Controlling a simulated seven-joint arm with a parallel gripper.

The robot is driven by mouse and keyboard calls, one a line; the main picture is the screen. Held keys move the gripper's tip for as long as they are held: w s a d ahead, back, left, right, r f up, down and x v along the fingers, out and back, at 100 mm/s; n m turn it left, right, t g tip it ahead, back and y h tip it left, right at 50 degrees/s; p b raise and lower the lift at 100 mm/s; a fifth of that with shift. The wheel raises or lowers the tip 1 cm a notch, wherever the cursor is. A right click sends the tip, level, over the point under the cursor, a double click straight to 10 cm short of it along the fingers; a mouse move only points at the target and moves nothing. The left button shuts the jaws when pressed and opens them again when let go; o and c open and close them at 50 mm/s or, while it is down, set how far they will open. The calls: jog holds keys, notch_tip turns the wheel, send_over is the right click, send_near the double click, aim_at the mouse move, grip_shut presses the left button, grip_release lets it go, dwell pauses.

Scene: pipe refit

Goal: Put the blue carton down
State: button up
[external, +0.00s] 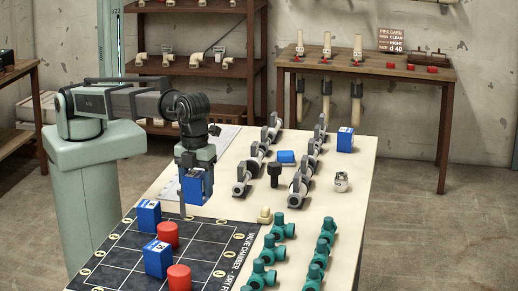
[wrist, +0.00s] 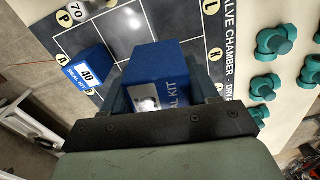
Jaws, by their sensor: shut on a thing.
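A blue carton (external: 194,189) marked as a seal kit is held by my gripper (external: 196,178). The gripper is shut on it, and the carton hangs above the table by the near dark mat's far edge. In the wrist view the carton (wrist: 155,75) sits between the fingers (wrist: 160,92) with its label partly hidden by the gripper. The dark gridded mat (external: 120,262) labelled valve chamber lies below. Another blue carton (external: 149,215) stands on the mat at left, also in the wrist view (wrist: 89,66). A further blue carton (external: 157,258) stands nearer the front.
Two red cylinders (external: 168,233) (external: 179,278) stand on the mat beside the cartons. Several green valves (external: 283,226) line the table to the right. Grey pipe fittings (external: 256,165), a blue carton (external: 345,139) and a lying blue piece (external: 286,156) are behind. Several mat cells are bare.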

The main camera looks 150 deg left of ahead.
jog(key=shift+n, duration=0.6)
jog(key=shift+f, duration=5)
jog(key=shift+f, duration=0.1)
jog(key=o, duration=1.1)
jog(key=shift+c, duration=0.2)
notch_tip(320, 180, up, 12)
jog(key=shift+r, duration=0.1)
